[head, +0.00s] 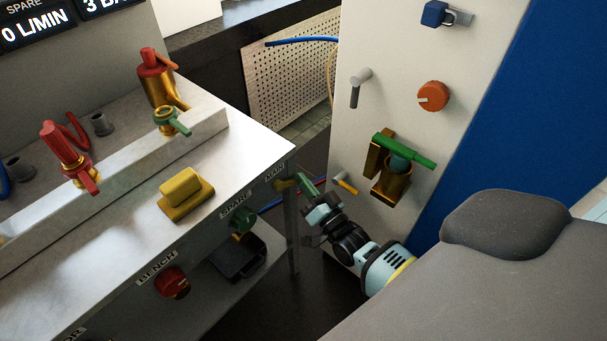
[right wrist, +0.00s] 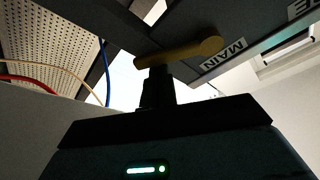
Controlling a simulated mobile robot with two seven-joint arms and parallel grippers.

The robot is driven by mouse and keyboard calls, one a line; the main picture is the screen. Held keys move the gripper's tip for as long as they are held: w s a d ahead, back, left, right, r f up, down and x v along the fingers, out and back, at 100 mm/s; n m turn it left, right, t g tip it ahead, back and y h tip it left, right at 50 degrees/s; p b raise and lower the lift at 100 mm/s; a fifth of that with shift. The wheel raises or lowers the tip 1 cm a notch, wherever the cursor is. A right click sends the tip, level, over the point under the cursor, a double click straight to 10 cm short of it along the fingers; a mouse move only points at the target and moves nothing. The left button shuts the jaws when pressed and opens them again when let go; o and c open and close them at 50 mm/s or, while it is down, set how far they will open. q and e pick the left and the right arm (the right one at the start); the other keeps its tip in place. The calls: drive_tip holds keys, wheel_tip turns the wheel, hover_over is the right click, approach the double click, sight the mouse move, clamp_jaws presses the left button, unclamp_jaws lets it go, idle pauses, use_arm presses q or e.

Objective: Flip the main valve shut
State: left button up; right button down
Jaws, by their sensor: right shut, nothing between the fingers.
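The main valve's yellow handle (head: 285,184) is at the right end of the bench front, beside the MAIN label. In the right wrist view the yellow handle (right wrist: 190,52) lies across the picture, slightly tilted, with a rounded right end. My right gripper (head: 309,188) is just right of the handle, reaching up and left. Its shut fingers (right wrist: 156,82) hold nothing and overlap the handle's left part in the wrist view; I cannot tell if they touch. They hide part of the valve behind. My left gripper is not in view.
Along the bench front are a green SPARE valve (head: 243,222) and a red BENCH valve (head: 173,283). A yellow block (head: 186,193) sits on the bench top. To the right, a white panel (head: 385,70) bears an orange knob (head: 433,96) and a green-handled brass valve (head: 405,150).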

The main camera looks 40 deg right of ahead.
use_arm(q)
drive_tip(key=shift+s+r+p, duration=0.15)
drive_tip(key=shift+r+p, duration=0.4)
drive_tip(key=shift+p, duration=0.1)
use_arm(e)
drive_tip(key=a+f+m, duration=0.1)
drive_tip(key=m, duration=0.2)
drive_tip(key=a+f+m+g+h, duration=0.1)
drive_tip(key=m, duration=0.2)
drive_tip(key=a+f+m+g+h, duration=0.1)
drive_tip(key=m, duration=0.2)
drive_tip(key=shift+s+f+m, duration=0.1)
drive_tip(key=shift+s+m, duration=0.25)
drive_tip(key=shift+m, duration=0.05)
drive_tip(key=shift+d, duration=0.1)
